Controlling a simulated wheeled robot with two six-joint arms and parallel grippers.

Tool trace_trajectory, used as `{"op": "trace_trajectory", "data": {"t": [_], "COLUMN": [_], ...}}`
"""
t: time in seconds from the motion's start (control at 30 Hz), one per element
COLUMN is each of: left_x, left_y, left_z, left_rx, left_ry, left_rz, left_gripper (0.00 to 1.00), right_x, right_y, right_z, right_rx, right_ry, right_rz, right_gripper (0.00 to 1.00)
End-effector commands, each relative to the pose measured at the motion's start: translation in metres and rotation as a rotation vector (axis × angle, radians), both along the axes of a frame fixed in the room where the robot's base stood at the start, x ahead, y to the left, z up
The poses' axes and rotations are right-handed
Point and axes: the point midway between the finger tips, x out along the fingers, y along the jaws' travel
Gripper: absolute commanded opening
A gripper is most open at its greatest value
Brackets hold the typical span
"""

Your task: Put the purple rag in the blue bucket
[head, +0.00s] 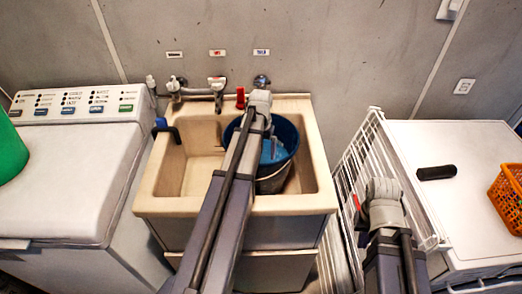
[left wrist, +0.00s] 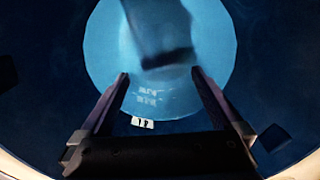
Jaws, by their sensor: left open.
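The blue bucket (head: 287,133) stands in the basin of the beige sink, partly hidden by my left arm. My left gripper (left wrist: 160,75) is open, with nothing between its fingertips, and points down over the bucket's inside. The left wrist view shows the bucket's lit light-blue bottom (left wrist: 215,45). A dark grey-blue shape (left wrist: 160,32) appears against that bottom, beyond the fingertips; I cannot tell whether it is the purple rag. No clearly purple cloth shows in either view. My right gripper (head: 384,192) is by the white wire rack, its fingers not clear.
The sink (head: 160,205) has taps (head: 217,85) along its back. A white washer (head: 70,175) with a green container (head: 10,150) stands at left. A wire rack (head: 345,185) stands beside a white top holding a black cylinder (head: 436,173) and an orange basket (head: 508,195).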

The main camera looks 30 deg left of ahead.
Motion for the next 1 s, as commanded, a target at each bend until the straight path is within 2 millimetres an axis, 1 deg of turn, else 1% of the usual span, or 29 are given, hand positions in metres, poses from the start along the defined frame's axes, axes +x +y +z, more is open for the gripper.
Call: {"op": "trace_trajectory", "data": {"t": [0.03,0.2,0.8,0.87,1.0], "left_x": [0.0,0.0,0.0,0.0,0.0], "left_y": [0.0,0.0,0.0,0.0,0.0], "left_z": [0.015,0.027,0.028,0.033,0.059], "left_rx": [0.0,0.0,0.0,0.0,0.0], "left_ry": [0.0,0.0,0.0,0.0,0.0], "left_rz": [0.0,0.0,0.0,0.0,0.0], "left_gripper": [1.0,1.0,1.0,1.0,1.0], "right_x": [0.0,0.0,0.0,0.0,0.0], "right_y": [0.0,0.0,0.0,0.0,0.0], "right_z": [0.015,0.027,0.028,0.033,0.059], "right_rx": [0.0,0.0,0.0,0.0,0.0], "right_ry": [0.0,0.0,0.0,0.0,0.0], "right_rz": [0.0,0.0,0.0,0.0,0.0], "right_gripper": [0.0,0.0,0.0,0.0,0.0]}}
